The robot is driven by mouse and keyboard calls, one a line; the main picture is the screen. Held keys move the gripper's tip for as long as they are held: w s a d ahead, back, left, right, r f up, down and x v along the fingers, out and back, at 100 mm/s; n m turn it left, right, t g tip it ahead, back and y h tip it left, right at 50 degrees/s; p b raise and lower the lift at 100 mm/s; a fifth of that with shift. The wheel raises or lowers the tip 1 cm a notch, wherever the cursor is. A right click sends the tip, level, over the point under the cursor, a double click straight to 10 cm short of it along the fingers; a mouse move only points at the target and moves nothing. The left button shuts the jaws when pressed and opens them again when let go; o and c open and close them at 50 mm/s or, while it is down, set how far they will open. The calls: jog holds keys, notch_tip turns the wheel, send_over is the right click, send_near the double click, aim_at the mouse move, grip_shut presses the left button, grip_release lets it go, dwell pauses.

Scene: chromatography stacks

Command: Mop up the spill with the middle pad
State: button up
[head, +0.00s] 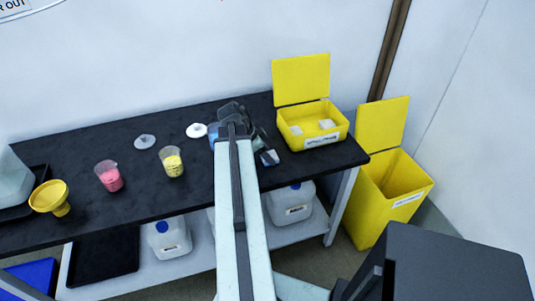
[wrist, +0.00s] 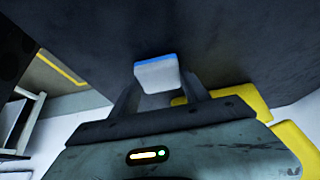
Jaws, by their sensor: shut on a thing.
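My gripper (head: 264,150) is shut on a small white pad with a blue edge (wrist: 156,73). In the wrist view the pad sits between both fingertips, with the dark bench top beyond it. In the head view the pad (head: 269,158) shows low at the fingertips, over the black bench left of the open yellow box (head: 322,140). I cannot tell whether it touches the bench. Two white pads (head: 326,124) lie in that box with a gap between them. I cannot make out a spill for sure; my arm hides part of the bench.
Beakers of pink (head: 110,177) and yellow (head: 172,163) stand on the bench (head: 130,201), with a yellow funnel (head: 50,198) at left. A blue item (head: 213,131) is partly behind my arm. A yellow bin (head: 398,190) stands open at right.

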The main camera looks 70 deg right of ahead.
jog(key=shift+r, duration=0.1)
notch_tip(320, 180, up, 7)
jog(key=p, duration=0.7)
